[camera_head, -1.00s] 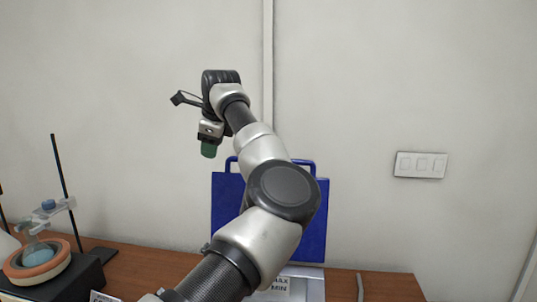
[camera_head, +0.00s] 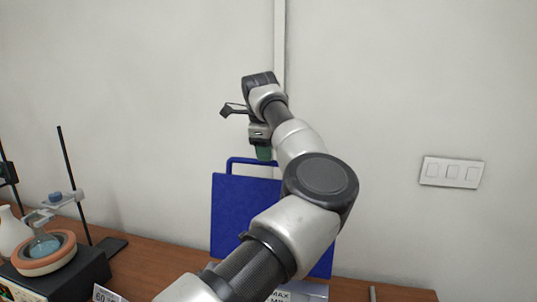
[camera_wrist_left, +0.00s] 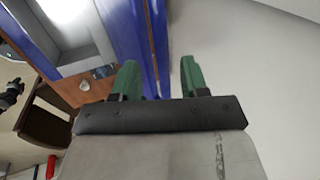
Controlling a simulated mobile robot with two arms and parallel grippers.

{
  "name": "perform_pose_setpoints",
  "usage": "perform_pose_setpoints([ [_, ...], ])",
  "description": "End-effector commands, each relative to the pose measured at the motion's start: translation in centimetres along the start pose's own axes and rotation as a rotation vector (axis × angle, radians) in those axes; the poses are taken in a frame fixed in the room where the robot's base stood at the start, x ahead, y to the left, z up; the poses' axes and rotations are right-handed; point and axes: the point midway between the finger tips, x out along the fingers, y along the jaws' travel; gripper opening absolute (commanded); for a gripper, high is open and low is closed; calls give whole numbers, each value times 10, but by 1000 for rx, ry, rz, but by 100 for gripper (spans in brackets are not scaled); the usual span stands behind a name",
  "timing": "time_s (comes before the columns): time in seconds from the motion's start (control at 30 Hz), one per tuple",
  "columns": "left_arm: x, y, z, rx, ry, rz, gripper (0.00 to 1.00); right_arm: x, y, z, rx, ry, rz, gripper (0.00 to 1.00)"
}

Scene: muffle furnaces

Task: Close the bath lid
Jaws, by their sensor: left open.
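The blue bath lid (camera_head: 232,212) stands upright and open, with its handle (camera_head: 250,160) along the top edge. My left arm hides much of it. The bath (camera_head: 310,290) shows only as a pale labelled strip below the lid. My left gripper (camera_head: 264,153) is open and empty, its green fingers pointing down near the lid's top edge by the handle. In the left wrist view, blue lid parts (camera_wrist_left: 142,50) run between and behind the two green fingers of the left gripper (camera_wrist_left: 158,75); contact cannot be told. The metal bath basin (camera_wrist_left: 80,42) lies to the left there.
A heater (camera_head: 50,275) holding a flask (camera_head: 46,245), with a stand rod (camera_head: 72,180), is at the left on the wooden table (camera_head: 160,265). The wall (camera_head: 400,90) is close behind, with a switch plate (camera_head: 452,172) at the right. Table space right of the bath looks mostly clear.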

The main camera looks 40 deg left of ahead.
Motion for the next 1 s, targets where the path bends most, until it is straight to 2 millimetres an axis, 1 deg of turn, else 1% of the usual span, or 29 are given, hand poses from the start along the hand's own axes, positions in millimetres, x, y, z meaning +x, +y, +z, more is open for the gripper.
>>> perform_pose_setpoints([
  [0.03, 7, 0, 0, 0, -1, 3, 44, -5, 0, -2, 0, 3, 0, 42],
  [0.1, 17, 0, 0, 0, -2, 3, 44, -8, 1, -8, 0, 12, 1, 42],
  [0.2, 27, 0, 0, 0, 0, 2, 44, -10, 3, -22, 0, 33, 4, 42],
  [0.3, 33, 0, 0, -1, -1, 0, 44, -11, 4, -32, 0, 49, 5, 42],
  [0.43, 35, 0, 0, -1, -1, -1, 44, -10, 4, -31, 0, 48, 4, 42],
  [0.57, 36, 0, 0, -1, -1, -1, 44, -10, 3, -25, 0, 39, 3, 42],
  [0.6, 35, 0, 0, -1, -1, -1, 43, -10, 2, -23, 0, 36, 3, 42],
  [0.67, 35, 0, 0, -1, -1, -1, 33, -10, 2, -20, 0, 32, 2, 42],
  [0.7, 35, 0, 0, -1, -1, -1, 27, -10, 2, -19, 0, 30, 2, 42],
  [0.87, 35, 0, 0, -1, -1, -1, 3, -10, 1, -18, 0, 28, 2, 42],
  [0.9, 35, 0, 0, -1, -1, -1, 0, -10, 1, -18, 0, 28, 2, 42],
  [1.0, 35, 0, 0, -1, -1, -1, 0, -10, 2, -18, 0, 28, 2, 42],
])
